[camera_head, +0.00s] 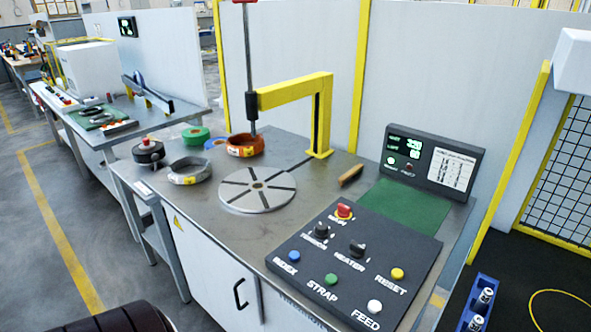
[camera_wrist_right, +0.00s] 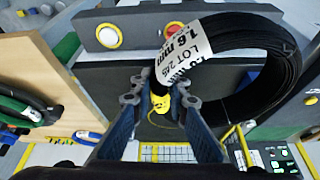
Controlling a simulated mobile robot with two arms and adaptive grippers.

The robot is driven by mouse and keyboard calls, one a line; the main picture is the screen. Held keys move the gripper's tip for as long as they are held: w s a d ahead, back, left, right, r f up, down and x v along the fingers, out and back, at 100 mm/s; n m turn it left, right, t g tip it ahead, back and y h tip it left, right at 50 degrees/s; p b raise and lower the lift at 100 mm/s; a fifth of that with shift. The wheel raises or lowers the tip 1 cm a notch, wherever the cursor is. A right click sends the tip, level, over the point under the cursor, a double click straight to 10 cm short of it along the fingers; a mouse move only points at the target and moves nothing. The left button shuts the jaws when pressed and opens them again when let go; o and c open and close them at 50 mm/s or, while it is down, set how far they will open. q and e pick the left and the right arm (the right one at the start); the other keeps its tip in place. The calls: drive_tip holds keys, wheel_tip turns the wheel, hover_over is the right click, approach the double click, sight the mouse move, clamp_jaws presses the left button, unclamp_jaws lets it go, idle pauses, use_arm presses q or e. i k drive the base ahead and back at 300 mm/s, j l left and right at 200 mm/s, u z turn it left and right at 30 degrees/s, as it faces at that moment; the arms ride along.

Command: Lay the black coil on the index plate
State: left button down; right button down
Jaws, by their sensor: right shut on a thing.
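The index plate (camera_head: 258,188) is a round light-grey disc with dark radial slots, lying bare on the steel bench top in the head view. The black coil (camera_wrist_right: 270,55) is a thick ring of black wire with a white label reading 1.6 mm, at the upper right in the right wrist view. My right gripper (camera_wrist_right: 158,92) is shut on the coil near its label, at a yellow band. The coil's height over anything below cannot be told. My left gripper is in neither view.
A yellow arm (camera_head: 300,92) with a vertical rod stands behind the plate. An orange coil (camera_head: 245,145), a grey coil (camera_head: 190,170) and a black round item (camera_head: 148,151) sit nearby. A control panel (camera_head: 350,258) fills the front right. A wooden panel (camera_wrist_right: 62,85) stands left of my right gripper.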

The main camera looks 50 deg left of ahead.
sight(257, 186)
drive_tip(key=u, duration=0.95)
drive_tip(key=i+j+u, duration=0.45)
drive_tip(key=i+j, duration=0.5)
drive_tip(key=i, duration=0.1)
